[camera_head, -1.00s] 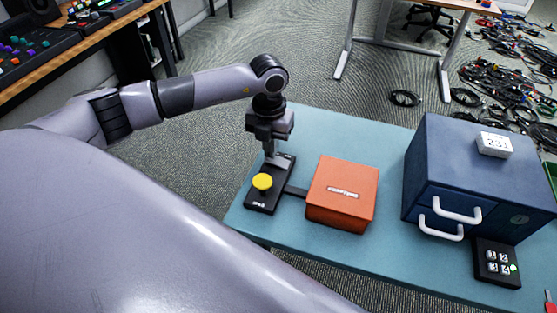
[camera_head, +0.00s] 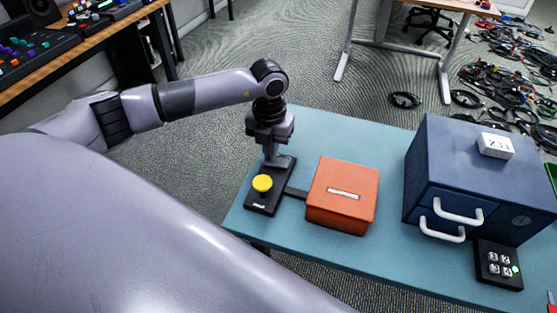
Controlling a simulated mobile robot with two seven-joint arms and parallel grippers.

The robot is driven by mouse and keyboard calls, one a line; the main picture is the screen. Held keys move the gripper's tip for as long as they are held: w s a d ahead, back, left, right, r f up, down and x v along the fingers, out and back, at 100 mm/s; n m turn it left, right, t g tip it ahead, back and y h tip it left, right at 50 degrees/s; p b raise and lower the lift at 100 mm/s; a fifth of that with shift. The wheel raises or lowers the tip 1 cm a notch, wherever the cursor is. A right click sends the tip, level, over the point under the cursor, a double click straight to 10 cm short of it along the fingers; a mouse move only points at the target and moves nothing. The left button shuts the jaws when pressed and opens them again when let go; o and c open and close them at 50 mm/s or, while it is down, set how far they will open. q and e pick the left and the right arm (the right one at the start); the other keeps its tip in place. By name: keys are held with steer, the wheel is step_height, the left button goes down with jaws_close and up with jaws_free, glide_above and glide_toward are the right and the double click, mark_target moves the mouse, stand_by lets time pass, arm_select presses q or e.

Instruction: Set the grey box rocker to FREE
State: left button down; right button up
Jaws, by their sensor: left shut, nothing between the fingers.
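My left gripper (camera_head: 271,160) points down over the far end of a black base plate (camera_head: 264,205) on the blue-green table. Its fingers are shut with nothing between them. The fingertips are at or just above the plate; I cannot tell whether they touch it. A yellow round knob (camera_head: 262,183) stands on the plate, nearer the front than the fingers. I cannot make out a grey box or a rocker marked FREE; the gripper hides part of the plate's far end. My right gripper is not in view.
An orange box (camera_head: 342,212) with a pale label joins the plate by a dark strip. A blue drawer cabinet (camera_head: 423,178) carries a white display (camera_head: 495,146); a black keypad (camera_head: 486,279) lies in front. The table (camera_head: 330,135) is clear behind the orange box.

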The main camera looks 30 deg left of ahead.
arm_select(q)
step_height(320, 180, up, 7)
steer(key=p, duration=0.4)
steer(key=shift+f+p, duration=0.15)
steer(key=shift+p, duration=0.15)
stand_by(0.4)
